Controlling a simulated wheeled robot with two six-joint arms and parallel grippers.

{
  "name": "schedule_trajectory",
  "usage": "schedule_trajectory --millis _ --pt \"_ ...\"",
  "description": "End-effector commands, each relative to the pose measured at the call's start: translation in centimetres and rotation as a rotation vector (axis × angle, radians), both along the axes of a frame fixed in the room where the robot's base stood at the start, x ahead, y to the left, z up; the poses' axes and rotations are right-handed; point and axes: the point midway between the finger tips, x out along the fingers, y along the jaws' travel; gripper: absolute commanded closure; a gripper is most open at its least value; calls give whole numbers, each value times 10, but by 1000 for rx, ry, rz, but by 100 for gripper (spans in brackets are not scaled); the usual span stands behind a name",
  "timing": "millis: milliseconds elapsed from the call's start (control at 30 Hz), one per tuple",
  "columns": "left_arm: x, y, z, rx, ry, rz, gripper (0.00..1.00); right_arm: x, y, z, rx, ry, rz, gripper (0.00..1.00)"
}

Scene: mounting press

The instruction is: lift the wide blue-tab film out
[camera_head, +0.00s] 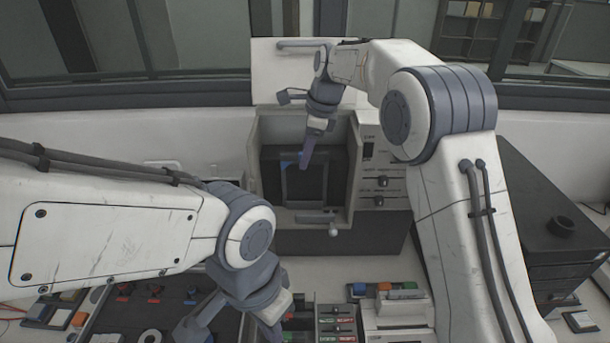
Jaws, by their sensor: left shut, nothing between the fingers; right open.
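The press (256,150) stands open at the centre, with a dark chamber. Inside it is a dark rectangular frame (305,198). A small blue patch (287,165) shows at the frame's upper left and looks like the blue tab; the film itself is too dark to make out. My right gripper (306,158) is open and points down into the chamber, just right of the blue patch. I cannot tell whether it touches anything. My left gripper (272,324) is shut and empty, low in the picture, in front of the press and over the bench equipment.
A raised pale lid panel (275,62) stands behind the chamber. A control panel with knobs (382,182) is on the press's right side. A black cabinet (545,205) stands at the right. Coloured blocks (384,288) and a dark tray (130,315) lie in front.

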Motion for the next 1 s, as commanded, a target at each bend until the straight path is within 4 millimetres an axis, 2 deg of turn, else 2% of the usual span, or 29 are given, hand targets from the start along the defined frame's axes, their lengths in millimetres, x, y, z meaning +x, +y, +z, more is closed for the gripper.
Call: schedule_trajectory --millis 167,200,333,367,1000 --pt "0 0 2 0 0 0 100 0 0 -2 0 0 0 42" --pt "0 0 2 0 0 0 100 0 0 -3 0 0 0 46" --pt "0 0 2 0 0 0 100 0 0 -3 0 2 0 96" --pt "0 0 2 0 0 0 100 0 0 -3 0 2 0 100" --pt "0 0 1 0 0 0 100 -1 0 -7 -2 9 -1 100"
